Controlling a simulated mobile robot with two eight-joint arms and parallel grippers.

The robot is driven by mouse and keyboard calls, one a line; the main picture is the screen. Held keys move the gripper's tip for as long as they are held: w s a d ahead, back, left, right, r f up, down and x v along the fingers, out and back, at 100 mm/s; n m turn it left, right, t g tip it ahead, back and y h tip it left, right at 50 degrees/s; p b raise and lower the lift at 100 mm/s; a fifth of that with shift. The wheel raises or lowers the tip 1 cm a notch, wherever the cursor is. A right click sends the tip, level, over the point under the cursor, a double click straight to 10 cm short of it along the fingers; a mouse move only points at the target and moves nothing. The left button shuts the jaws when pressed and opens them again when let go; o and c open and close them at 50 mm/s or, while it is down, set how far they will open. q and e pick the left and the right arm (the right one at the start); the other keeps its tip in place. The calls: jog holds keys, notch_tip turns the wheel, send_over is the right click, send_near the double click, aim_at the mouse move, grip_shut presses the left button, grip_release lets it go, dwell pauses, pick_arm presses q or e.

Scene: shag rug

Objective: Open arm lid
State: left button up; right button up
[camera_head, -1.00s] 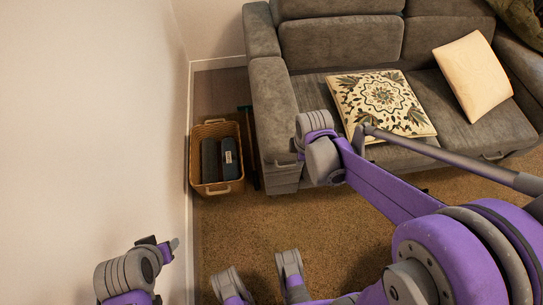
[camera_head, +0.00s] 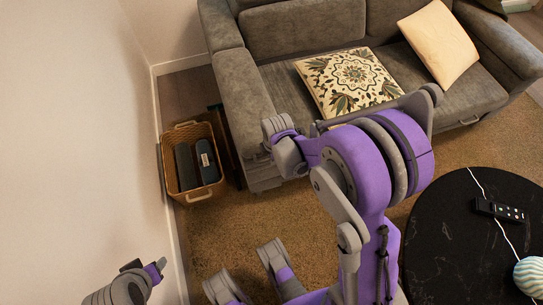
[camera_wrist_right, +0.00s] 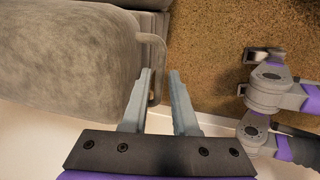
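The grey sofa's left arm (camera_head: 238,95) is the padded arm beside the basket; its lid looks closed in the head view. The arm's grey padding (camera_wrist_right: 70,60) fills the left of the right wrist view. A curved bar handle (camera_wrist_right: 160,52) sticks out from its edge. My right gripper (camera_wrist_right: 160,75) is open, with the handle bar between or just beyond its fingers, nearer the left finger. Contact cannot be told. In the head view my right arm hides most of that gripper. My left gripper (camera_head: 162,264) is low at the left near the wall, away from the sofa; its finger gap is unclear.
A wicker basket (camera_head: 190,198) with dark items stands between wall and sofa. A patterned cushion (camera_head: 345,82) and a plain cushion (camera_head: 438,43) lie on the seat. A round black table (camera_head: 455,240) with a remote (camera_head: 498,210) is at the right. The brown rug (camera_head: 225,230) is open in front.

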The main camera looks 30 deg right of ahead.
grip_shut()
dwell(1.5)
